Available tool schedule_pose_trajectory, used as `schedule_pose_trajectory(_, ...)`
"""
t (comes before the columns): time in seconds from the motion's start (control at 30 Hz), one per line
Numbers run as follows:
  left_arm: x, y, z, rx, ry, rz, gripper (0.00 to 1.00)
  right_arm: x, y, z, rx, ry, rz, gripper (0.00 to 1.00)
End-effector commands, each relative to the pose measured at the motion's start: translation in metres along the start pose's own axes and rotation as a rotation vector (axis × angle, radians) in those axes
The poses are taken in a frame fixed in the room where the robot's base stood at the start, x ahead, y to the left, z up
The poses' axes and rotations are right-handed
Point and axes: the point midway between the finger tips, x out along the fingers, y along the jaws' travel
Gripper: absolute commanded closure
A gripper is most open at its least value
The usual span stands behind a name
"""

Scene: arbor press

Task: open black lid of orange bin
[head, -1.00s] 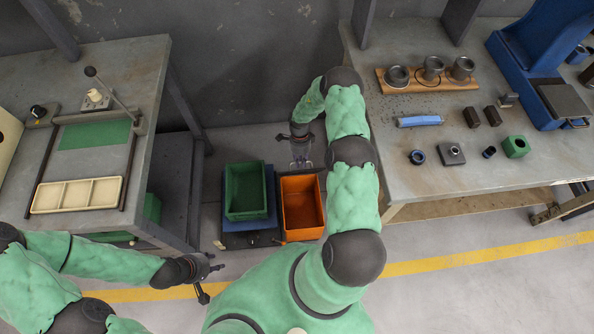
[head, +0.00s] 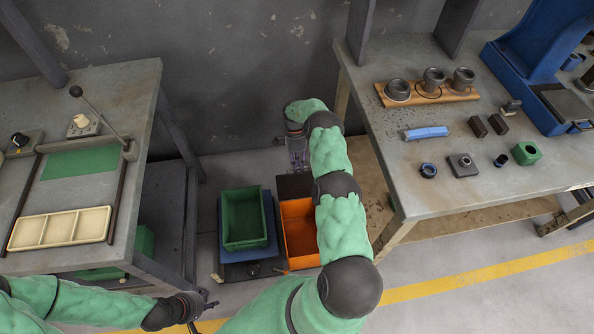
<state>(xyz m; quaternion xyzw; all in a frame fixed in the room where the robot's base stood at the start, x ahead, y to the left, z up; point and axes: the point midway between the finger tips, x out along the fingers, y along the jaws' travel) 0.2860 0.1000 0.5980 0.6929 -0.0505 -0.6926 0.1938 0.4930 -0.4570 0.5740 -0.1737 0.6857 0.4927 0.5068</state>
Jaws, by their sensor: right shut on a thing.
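The orange bin (head: 298,236) stands on the floor between the two tables, and its inside is visible. The black lid (head: 292,186) shows as a dark panel at the bin's far edge, swung back off the opening. My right gripper (head: 298,165) is at the lid's far side, shut on the lid; its fingertips are small and hard to make out. My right arm covers the bin's right side. My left gripper (head: 205,312) is low in the picture, left of the bin, with its fingers apart and empty.
A green bin (head: 243,218) on a blue one stands directly left of the orange bin. The left table (head: 150,90) and right table (head: 400,190) flank the gap. A grey wall (head: 240,80) closes it off behind.

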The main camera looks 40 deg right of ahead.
Motion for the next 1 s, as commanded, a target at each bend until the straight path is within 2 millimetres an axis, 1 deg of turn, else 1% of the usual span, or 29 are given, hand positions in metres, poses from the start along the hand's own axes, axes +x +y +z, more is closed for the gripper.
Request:
schedule_pose_trajectory(0.03, 0.0031, -0.0011, -0.0001, 0.000, 0.000, 0.000, 0.60, 0.0121, -0.0014, -0.0023, 0.000, 0.004, 0.015, 1.00)
schedule_pose_trajectory(0.63, 0.0049, -0.0018, -0.0002, 0.000, 0.000, 0.000, 0.60, 0.0108, -0.0024, -0.0040, -0.001, 0.005, 0.033, 1.00)
schedule_pose_trajectory(0.67, 0.0050, -0.0018, -0.0002, 0.000, 0.000, 0.000, 0.60, 0.0108, -0.0024, -0.0039, -0.001, 0.005, 0.033, 0.76)
schedule_pose_trajectory(0.7, 0.0049, -0.0018, -0.0002, 0.000, 0.000, 0.000, 0.60, 0.0107, -0.0024, -0.0036, -0.001, 0.005, 0.033, 0.65)
schedule_pose_trajectory(0.73, 0.0049, -0.0018, -0.0002, 0.000, 0.000, 0.000, 0.60, 0.0103, -0.0025, -0.0034, -0.001, 0.004, 0.033, 0.57)
schedule_pose_trajectory(1.0, 0.0045, -0.0016, -0.0002, 0.000, 0.000, 0.000, 0.60, 0.0042, -0.0028, -0.0024, -0.001, 0.003, 0.027, 0.57)
